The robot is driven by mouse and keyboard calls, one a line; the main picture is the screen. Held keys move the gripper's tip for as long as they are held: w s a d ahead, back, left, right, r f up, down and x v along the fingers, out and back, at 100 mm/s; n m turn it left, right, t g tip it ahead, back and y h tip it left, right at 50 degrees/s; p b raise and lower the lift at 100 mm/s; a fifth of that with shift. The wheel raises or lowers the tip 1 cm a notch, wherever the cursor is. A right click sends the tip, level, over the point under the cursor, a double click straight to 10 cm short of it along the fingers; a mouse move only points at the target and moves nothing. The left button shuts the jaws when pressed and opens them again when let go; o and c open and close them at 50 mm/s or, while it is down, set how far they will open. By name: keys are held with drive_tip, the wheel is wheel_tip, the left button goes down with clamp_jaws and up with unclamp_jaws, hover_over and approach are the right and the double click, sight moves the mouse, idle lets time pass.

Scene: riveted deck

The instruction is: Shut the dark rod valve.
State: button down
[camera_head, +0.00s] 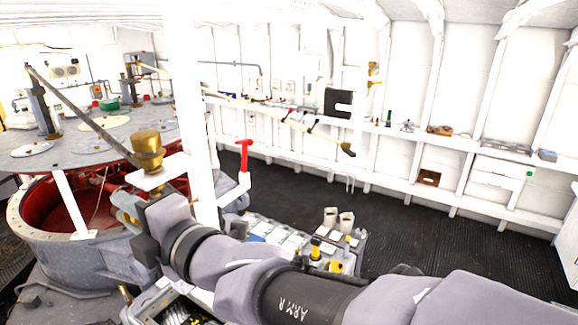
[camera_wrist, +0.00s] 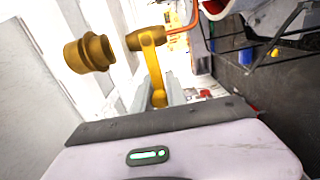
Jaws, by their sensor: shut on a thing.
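A long dark rod (camera_head: 85,118) slants down to the right in the head view, ending by a stepped brass fitting (camera_head: 148,148) beside the white post. The brass fitting also shows at upper left in the wrist view (camera_wrist: 90,54). Beside it there, a brass lever (camera_wrist: 152,66) hangs from a brass barrel. My gripper (camera_wrist: 164,97) is shut on the lower end of this lever; its grey fingers are mostly behind it. In the head view my gripper (camera_head: 128,214) is below the brass fitting, partly hidden by my wrist. The rod's link to the lever is not clear.
A white post (camera_head: 190,70) stands close by my wrist, with a red-handled white pipe (camera_head: 244,152) to its right. A round open tank with a red inside (camera_head: 45,200) is at left. The dark floor (camera_head: 400,190) right of my arm is largely clear.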

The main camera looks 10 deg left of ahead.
drive_tip(key=shift+r, duration=0.1)
idle(0.3)
drive_tip(key=c, duration=1.3)
unclamp_jaws()
drive_tip(key=shift+c, duration=0.2)
drive_tip(key=b+v, duration=0.1)
drive_tip(key=v, duration=1.6)
drive_tip(key=shift+d, duration=0.2)
drive_tip(key=shift+s+b, duration=0.1)
drive_tip(key=shift+b, duration=0.2)
